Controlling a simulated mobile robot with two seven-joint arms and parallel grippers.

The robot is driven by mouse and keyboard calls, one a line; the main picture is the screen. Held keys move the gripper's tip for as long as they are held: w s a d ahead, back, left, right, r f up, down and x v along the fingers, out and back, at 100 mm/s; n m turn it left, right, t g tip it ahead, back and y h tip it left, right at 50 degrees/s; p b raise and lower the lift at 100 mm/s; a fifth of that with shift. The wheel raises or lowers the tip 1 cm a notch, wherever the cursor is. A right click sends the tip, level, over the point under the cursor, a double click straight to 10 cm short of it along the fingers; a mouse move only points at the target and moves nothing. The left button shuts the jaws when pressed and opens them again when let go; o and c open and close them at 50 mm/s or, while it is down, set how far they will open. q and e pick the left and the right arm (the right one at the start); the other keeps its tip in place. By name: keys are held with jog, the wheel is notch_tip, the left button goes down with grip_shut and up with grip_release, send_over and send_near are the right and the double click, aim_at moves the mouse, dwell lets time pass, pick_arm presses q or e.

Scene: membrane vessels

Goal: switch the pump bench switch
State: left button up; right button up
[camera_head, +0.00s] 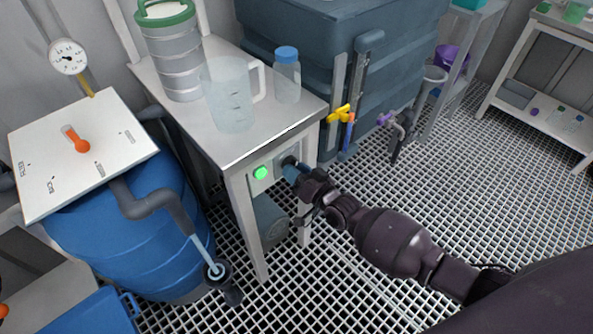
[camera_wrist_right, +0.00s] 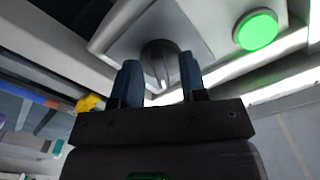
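The pump bench switch (camera_head: 288,161) is a dark grey rotary knob on a pale plate at the front of the white bench, beside a lit green round lamp (camera_head: 261,173). In the right wrist view the knob (camera_wrist_right: 160,66) has a raised ridge, and the green lamp (camera_wrist_right: 256,30) is to its upper right. My right gripper (camera_head: 293,172) is right at the knob. In the wrist view its two blue fingers (camera_wrist_right: 160,82) stand apart, one on each side of the knob; I cannot tell whether they touch it.
On the bench top (camera_head: 262,128) stand a clear jug (camera_head: 229,98), a blue-capped bottle (camera_head: 287,76) and a stacked metal vessel (camera_head: 177,62). A blue drum (camera_head: 165,240) is at left. A yellow valve handle (camera_head: 339,114) sits near the bench's right corner. The grating floor at right is clear.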

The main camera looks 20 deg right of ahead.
jog(key=shift+s, duration=0.1)
jog(key=p+v, duration=0.1)
jog(key=v, duration=0.9)
jog(key=shift+s+p, duration=0.3)
jog(key=shift+p, duration=0.05)
jog(key=shift+d, duration=0.15)
